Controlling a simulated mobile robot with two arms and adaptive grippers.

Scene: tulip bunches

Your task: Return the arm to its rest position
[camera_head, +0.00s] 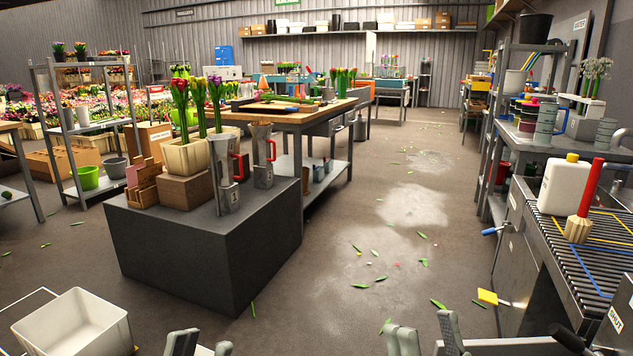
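My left gripper (203,346) is at the bottom edge, left of centre, with its two fingers apart and nothing visible between them. My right gripper (427,338) is at the bottom edge, right of centre, with its fingers apart and nothing visible between them. Only the finger ends show; the rest of both arms is mostly out of view. Both grippers are over the floor in the picture, clear of the dark grey block (265,240) and what stands on it.
Jugs (227,175) and a planter (187,156) with tulips stand on the block. A white bin (70,325) is at the lower left. A roller bench (570,255) with a white canister (563,188) stands at the right. The floor (385,235) between is open, with scattered leaves.

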